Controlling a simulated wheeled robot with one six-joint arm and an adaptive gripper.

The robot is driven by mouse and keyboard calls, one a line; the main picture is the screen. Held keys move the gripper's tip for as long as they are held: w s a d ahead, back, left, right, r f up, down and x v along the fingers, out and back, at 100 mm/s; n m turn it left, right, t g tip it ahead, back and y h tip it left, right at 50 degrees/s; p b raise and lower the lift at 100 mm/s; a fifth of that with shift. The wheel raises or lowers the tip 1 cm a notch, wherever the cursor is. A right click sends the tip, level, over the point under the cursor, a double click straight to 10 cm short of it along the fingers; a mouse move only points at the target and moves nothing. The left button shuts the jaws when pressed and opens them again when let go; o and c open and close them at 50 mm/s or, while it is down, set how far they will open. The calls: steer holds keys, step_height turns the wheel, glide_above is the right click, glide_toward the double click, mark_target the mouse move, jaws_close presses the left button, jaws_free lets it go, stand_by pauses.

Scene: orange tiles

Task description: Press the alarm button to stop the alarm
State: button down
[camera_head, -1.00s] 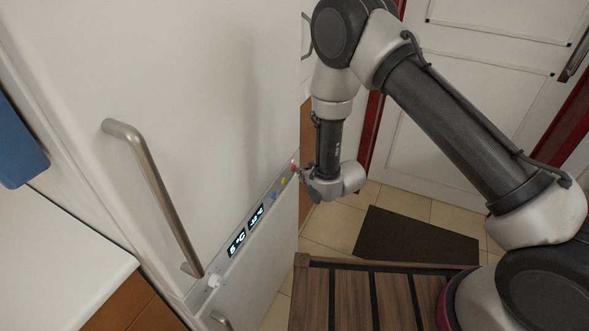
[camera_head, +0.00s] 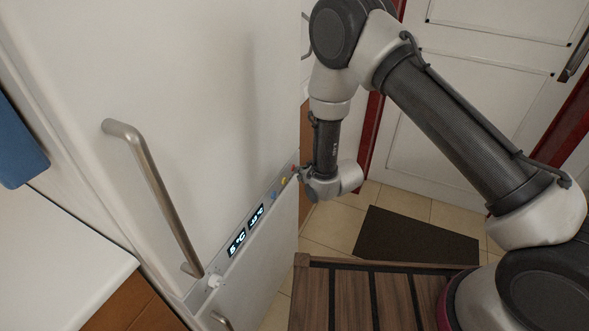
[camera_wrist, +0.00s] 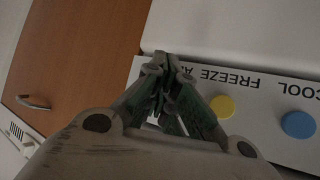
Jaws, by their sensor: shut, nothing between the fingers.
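The refrigerator's control panel (camera_head: 226,268) runs along the slanted strip between the two doors, with a yellow button (camera_head: 284,181) and a blue button (camera_head: 274,195) near its far end. The wrist view shows the yellow button (camera_wrist: 222,106) and the blue button (camera_wrist: 298,124) under the labels FREEZE and COOL. A third label starting with "A" is partly covered by my gripper (camera_wrist: 166,62). A bit of red shows at the panel's far end in the head view; in the wrist view my fingers hide that spot. My gripper is shut and empty, its fingertips over or at the panel there; contact cannot be told.
A long metal handle (camera_head: 155,190) stands out from the upper white door. A white knob (camera_head: 214,281) sits at the panel's near end. A dark mat (camera_head: 415,240) lies on the tiled floor. An orange-brown cabinet front (camera_wrist: 85,55) is beside the panel.

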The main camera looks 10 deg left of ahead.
steer(key=shift+s+d, duration=0.3)
steer(key=shift+d, duration=0.45)
steer(key=shift+s+d, duration=0.3)
steer(key=shift+d, duration=0.5)
steer(key=shift+s+d, duration=0.25)
steer(key=shift+d, duration=0.5)
steer(key=shift+s+d, duration=0.3)
steer(key=shift+d, duration=0.5)
